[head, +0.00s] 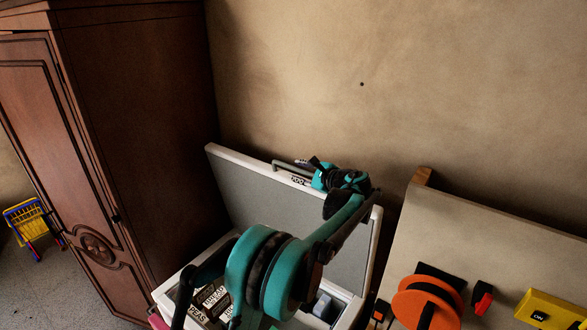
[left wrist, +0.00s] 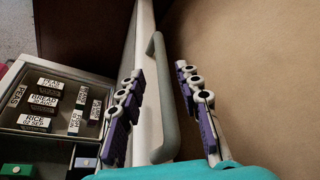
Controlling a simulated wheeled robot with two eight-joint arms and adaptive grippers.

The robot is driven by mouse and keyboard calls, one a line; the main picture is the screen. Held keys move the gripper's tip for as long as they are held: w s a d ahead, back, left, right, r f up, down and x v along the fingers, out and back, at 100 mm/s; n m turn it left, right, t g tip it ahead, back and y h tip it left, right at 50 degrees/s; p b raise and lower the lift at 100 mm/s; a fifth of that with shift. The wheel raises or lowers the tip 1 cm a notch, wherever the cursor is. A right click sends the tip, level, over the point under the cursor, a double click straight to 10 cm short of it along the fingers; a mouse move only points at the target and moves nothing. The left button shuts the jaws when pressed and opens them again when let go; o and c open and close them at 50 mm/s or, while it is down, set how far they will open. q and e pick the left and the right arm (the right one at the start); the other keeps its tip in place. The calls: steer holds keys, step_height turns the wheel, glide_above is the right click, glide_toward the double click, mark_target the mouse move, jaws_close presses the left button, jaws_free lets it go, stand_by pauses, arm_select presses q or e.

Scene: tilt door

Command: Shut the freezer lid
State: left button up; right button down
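The freezer's lid (head: 265,195) stands raised, tilted back near the wall, with a grey inner panel and white rim. A grey-green bar handle (head: 284,164) sits at its top edge. My left gripper (head: 314,168) is at that edge, at the handle's right end. In the left wrist view the handle (left wrist: 160,95) lies between the two spread fingers of my left gripper (left wrist: 162,105), with visible gaps on both sides. The freezer body (head: 168,289) is below, open, partly hidden by my left arm. My right gripper is not in view.
Labelled boxes (left wrist: 45,105) such as peas and rice lie inside the freezer. A dark wooden wardrobe (head: 140,130) stands close on the left. On the right is a pale board (head: 480,240) with an orange disc (head: 422,300) and a yellow switch box (head: 550,309).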

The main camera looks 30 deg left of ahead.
mark_target(295, 170)
arm_select(q)
steer(key=shift+x, duration=1.55)
jaws_close()
steer(key=shift+s, duration=0.1)
